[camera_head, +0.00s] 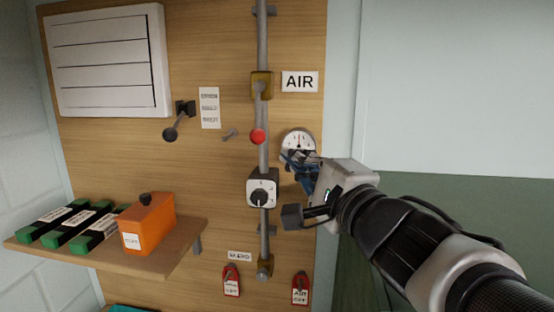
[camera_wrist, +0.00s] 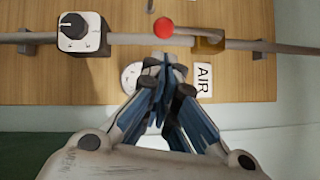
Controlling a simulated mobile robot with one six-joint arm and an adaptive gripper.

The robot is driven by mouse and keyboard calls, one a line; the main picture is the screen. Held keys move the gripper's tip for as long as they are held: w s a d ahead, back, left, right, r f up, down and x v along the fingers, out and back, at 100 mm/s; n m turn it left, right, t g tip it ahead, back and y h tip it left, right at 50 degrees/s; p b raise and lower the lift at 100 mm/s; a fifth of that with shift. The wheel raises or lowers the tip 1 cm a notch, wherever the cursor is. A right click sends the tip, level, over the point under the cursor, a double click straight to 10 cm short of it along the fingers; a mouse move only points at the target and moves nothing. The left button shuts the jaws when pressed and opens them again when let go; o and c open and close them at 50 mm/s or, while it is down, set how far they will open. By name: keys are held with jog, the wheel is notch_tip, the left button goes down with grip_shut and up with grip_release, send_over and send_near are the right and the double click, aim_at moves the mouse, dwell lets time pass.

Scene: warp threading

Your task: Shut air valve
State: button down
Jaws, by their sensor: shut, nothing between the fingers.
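The air valve has a brass body (camera_head: 261,84) on the vertical grey pipe, beside the AIR sign (camera_head: 300,81). Its lever runs down along the pipe to a red ball knob (camera_head: 258,136). In the wrist view the brass body (camera_wrist: 208,41) and red knob (camera_wrist: 163,27) show above my fingers. My gripper (camera_head: 288,158) is shut and empty, to the right of and slightly below the knob, in front of the round gauge (camera_head: 299,140). In the wrist view its fingertips (camera_wrist: 163,66) are together, apart from the knob in the picture; the depth gap is unclear.
A white dial box (camera_head: 262,188) sits on the pipe below the knob. A black-knobbed lever (camera_head: 171,133) is to the left. A shelf (camera_head: 170,262) holds an orange container (camera_head: 148,223) and green boxes. Two red tags (camera_head: 231,281) hang low. The pale wall at right is clear.

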aim_at(258, 113)
jog(key=x, duration=0.7)
jog(key=shift+w, duration=0.35)
jog(key=shift+a+f+b, duration=0.25)
jog(key=shift+a+b, duration=0.15)
jog(key=shift+a, duration=0.05)
